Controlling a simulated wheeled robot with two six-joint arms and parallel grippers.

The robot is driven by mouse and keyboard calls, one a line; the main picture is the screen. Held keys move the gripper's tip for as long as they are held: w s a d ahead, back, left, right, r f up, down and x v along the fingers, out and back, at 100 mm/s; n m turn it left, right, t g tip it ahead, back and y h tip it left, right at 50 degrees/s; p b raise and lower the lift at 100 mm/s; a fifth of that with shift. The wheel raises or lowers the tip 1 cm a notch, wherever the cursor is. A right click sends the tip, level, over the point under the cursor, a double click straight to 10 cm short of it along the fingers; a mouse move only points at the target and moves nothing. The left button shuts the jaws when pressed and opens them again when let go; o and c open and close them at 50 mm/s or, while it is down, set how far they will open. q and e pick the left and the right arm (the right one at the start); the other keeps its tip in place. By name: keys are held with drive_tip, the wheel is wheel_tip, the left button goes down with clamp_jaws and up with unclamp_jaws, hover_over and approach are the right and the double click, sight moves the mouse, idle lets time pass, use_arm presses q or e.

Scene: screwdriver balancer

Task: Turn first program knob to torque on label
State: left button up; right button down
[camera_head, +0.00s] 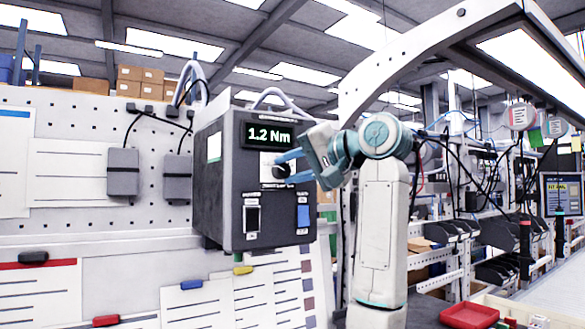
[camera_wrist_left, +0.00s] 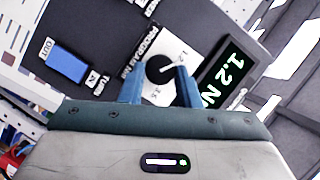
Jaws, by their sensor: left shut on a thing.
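The dark grey controller box (camera_head: 224,170) hangs on the white pegboard, and its screen (camera_head: 268,135) reads 1.2 Nm. The round black program knob (camera_wrist_left: 159,69) sits on a white label plate (camera_wrist_left: 172,45) with small markings. Its white pointer line aims to the upper right in the wrist view. My left gripper (camera_head: 284,168) reaches the box front from the right. Its two blue fingers are shut on the knob, one on each side, in the left wrist view (camera_wrist_left: 159,76). In the head view the fingers partly hide the knob. My right gripper is in neither view.
Two grey boxes with cables hang on the pegboard to the left. Papers with magnets hang below. A red tray (camera_head: 468,316) stands at the lower right.

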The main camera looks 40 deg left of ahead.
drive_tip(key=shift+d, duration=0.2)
use_arm(q)
drive_tip(key=o, duration=1)
drive_tip(key=shift+c, duration=0.2)
drive_tip(key=shift+w+d, duration=0.1)
drive_tip(key=shift+d, duration=0.4)
drive_tip(key=d+r+b, duration=0.2)
drive_tip(key=d, duration=0.7)
drive_tip(key=shift+w+d, duration=0.25)
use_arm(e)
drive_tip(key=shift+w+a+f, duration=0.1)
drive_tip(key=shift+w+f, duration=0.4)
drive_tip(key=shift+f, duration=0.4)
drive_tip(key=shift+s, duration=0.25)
